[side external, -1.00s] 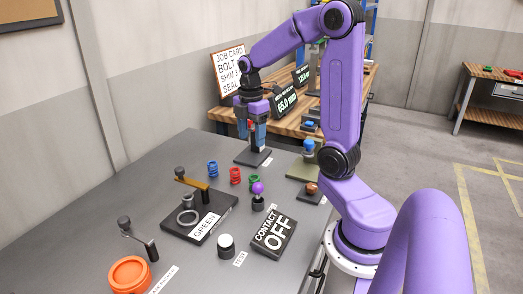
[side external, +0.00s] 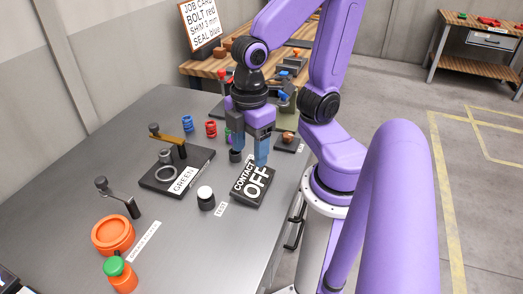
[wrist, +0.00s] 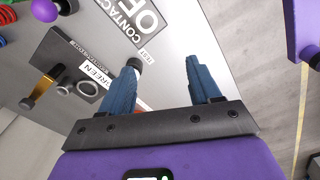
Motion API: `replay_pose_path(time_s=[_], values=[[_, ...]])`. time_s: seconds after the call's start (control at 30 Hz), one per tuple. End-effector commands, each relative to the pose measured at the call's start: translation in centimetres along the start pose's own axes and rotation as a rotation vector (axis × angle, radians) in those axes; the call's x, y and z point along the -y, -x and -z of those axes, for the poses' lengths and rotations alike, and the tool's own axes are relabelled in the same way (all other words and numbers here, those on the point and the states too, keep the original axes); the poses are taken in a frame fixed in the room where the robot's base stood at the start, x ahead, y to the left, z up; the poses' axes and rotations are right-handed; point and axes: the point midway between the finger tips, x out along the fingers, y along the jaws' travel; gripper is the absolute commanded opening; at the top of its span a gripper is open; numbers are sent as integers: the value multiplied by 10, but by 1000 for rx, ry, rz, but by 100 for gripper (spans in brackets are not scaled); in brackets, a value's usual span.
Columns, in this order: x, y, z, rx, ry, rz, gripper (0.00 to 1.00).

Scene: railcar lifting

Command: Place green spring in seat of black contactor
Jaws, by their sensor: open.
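The green spring is mostly hidden behind my gripper in the side view; a bit of green shows at the left edge of the wrist view (wrist: 3,42). A black base plate (side external: 203,162), probably the black contactor, carries a GREEN label, a grey ring seat (side external: 165,174) and a brass clamp arm with a dark knob. The ring also shows in the wrist view (wrist: 88,88), with no spring visible in it. My gripper (side external: 250,157) points down with its blue fingers apart and empty, right of the plate and just behind the CONTACT OFF sign. The fingers also show in the wrist view (wrist: 160,65).
Blue (side external: 187,125) and red (side external: 211,129) springs stand behind the plate. The CONTACT OFF sign (side external: 252,185) and a white-topped button (side external: 206,198) lie in front. A lever (side external: 118,198) and an orange ring (side external: 113,235) are at front left. The table's left back is clear.

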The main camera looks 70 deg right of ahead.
Motion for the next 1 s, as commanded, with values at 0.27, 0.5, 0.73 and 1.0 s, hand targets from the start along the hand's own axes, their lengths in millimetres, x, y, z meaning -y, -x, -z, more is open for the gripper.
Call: replay_pose_path(time_s=[0.27, 0.5, 0.73, 1.0], values=[[27, -3, -9, -4, -16, 4, 67], [27, -3, -9, -4, -19, 4, 67], [25, -2, -8, -3, -38, 4, 67], [-18, 3, 4, 1, -469, -2, 67]])
